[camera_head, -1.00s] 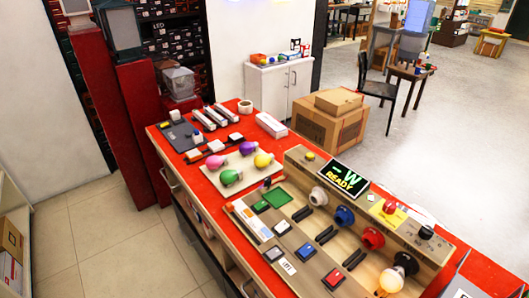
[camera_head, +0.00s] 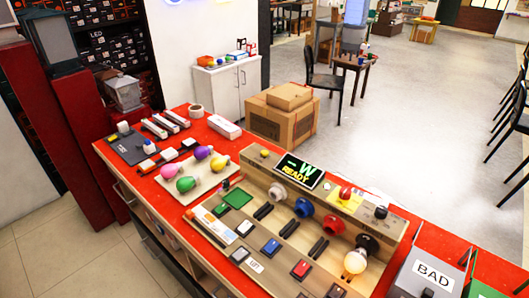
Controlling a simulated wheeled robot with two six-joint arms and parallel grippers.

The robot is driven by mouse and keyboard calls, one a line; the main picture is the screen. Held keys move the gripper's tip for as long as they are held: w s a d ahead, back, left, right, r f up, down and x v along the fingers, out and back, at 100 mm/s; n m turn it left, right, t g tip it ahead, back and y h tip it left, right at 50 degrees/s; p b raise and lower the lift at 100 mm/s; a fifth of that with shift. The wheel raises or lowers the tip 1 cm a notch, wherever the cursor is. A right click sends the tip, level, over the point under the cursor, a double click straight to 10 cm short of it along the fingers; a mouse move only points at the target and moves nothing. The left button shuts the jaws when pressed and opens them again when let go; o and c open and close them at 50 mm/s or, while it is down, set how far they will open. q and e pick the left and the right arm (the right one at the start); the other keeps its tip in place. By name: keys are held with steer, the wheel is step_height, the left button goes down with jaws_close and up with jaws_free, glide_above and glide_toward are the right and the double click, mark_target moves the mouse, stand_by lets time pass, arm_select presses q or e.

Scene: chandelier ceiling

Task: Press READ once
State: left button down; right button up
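A wooden test console (camera_head: 385,222) stands on the red workbench. Its small black display (camera_head: 299,170) shows "-W" above "READY". A row of buttons runs along its front: a green pad (camera_head: 237,199), a white one (camera_head: 244,227), a blue one (camera_head: 271,247) and a red one (camera_head: 301,269). A label (camera_head: 254,265) near the front edge is too small to read surely, and I cannot tell which button is READ. A lit bulb (camera_head: 355,262) sits in the black socket at the right end. Neither of my grippers is in view.
Pink, green, purple and yellow bulbs lie on a tray (camera_head: 212,185) left of the console. A bin marked BAD (camera_head: 432,272) stands at the right. Cardboard boxes (camera_head: 283,122) and a white cabinet (camera_head: 228,88) are behind the bench. Open floor lies beyond.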

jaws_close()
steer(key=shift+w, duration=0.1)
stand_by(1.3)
